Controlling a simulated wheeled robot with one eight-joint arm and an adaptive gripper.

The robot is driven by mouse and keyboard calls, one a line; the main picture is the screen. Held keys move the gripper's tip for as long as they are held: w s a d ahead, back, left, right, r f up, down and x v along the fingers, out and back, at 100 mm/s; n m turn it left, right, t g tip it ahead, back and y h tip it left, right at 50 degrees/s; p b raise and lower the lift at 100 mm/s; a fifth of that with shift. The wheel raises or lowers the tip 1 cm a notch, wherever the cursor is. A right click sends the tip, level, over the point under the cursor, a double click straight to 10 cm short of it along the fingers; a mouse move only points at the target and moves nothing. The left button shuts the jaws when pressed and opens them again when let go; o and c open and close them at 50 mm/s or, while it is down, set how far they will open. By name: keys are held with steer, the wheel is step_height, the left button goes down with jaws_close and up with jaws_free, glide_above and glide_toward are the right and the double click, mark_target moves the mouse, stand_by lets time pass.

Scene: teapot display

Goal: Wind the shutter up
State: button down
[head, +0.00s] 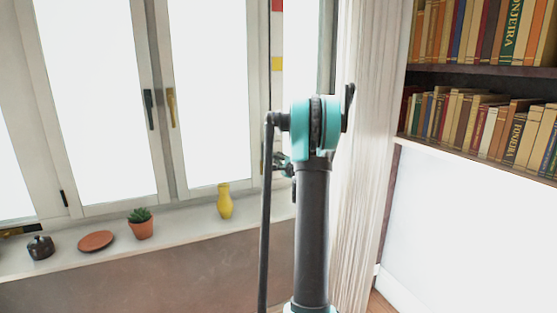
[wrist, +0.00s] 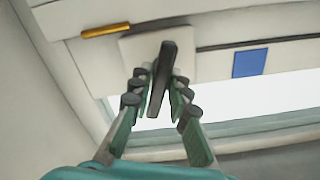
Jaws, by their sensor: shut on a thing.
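My gripper (wrist: 160,92) has its fingers closed around a dark bar-shaped handle (wrist: 164,65) in the wrist view. The handle stands out from a pale square plate (wrist: 133,52) on the window frame. In the head view, part of my gripper (head: 281,160) shows at the frame's right side, mostly behind my arm. The handle cannot be made out clearly there. The window panes (head: 208,80) are bright white. I cannot pick out a shutter or tell its height.
A black pot (head: 40,248), a terracotta saucer (head: 96,241), a potted succulent (head: 141,224) and a yellow vase (head: 224,201) stand on the sill. A pale curtain (head: 362,120) hangs just right of my arm, beside bookshelves (head: 480,72). A blue square (wrist: 250,63) is near the plate.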

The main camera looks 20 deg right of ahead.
steer(key=c, duration=1.5)
jaws_free()
steer(key=shift+o, duration=0.2)
steer(key=shift+s, duration=0.1)
steer(key=s, duration=1.1)
steer(key=shift+s+d, duration=0.2)
steer(key=shift+s, duration=0.2)
